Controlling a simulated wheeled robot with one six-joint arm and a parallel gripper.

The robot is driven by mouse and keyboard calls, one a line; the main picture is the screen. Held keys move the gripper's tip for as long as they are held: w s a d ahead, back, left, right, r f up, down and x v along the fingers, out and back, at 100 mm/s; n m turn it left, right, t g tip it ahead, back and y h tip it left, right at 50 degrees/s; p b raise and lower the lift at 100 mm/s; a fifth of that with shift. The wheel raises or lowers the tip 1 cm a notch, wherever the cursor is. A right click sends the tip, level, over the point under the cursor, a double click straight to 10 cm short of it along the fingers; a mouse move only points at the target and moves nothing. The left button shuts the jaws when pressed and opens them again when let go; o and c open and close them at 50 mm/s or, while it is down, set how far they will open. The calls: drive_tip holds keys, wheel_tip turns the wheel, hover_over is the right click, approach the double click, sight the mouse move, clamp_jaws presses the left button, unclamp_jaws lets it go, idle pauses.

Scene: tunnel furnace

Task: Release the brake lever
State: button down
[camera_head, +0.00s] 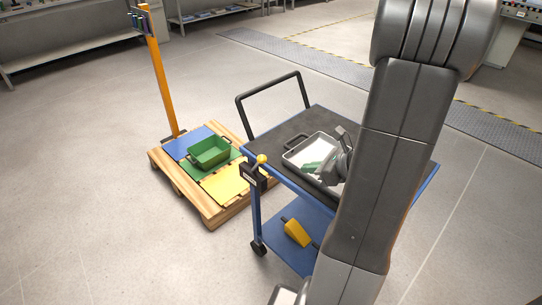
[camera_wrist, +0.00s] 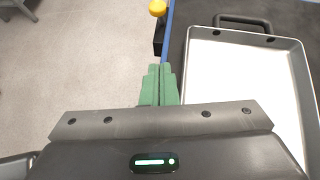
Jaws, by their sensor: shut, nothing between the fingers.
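The brake lever (camera_head: 262,159) has a yellow ball knob and a black bracket at the near left corner of the blue cart (camera_head: 251,208). In the wrist view its yellow knob (camera_wrist: 157,8) is at the top edge, straight beyond my fingertips, with the black bracket just below it. My gripper (camera_head: 310,167) has green fingers, which lie in front of the grey tray in the head view. In the wrist view the fingers (camera_wrist: 160,72) are shut together and empty, apart from the knob. My arm hides the right part of the cart.
A grey tray (camera_head: 286,159) with a white inside is on the cart's dark top. A yellow wedge (camera_head: 297,232) is on the lower shelf. Left of the cart stands a wooden pallet (camera_head: 216,218) with coloured panels, a green bin (camera_head: 209,152) and an orange post (camera_head: 162,80).

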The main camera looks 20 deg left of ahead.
idle(0.3)
drive_tip(key=b, duration=0.1)
approach(258, 165)
drive_tip(key=shift+s+d+f, duration=0.1)
drive_tip(key=shift+d+f, duration=0.85)
drive_tip(key=shift+f, duration=0.15)
drive_tip(key=shift+w+a+r, duration=0.15)
drive_tip(key=shift+a, duration=0.5)
drive_tip(key=shift+w+a+r, duration=0.15)
drive_tip(key=shift+a, duration=0.5)
drive_tip(key=shift+w+a+r, duration=0.15)
drive_tip(key=shift+a, duration=0.5)
drive_tip(key=shift+r+p, duration=0.15)
drive_tip(key=shift+p, duration=0.25)
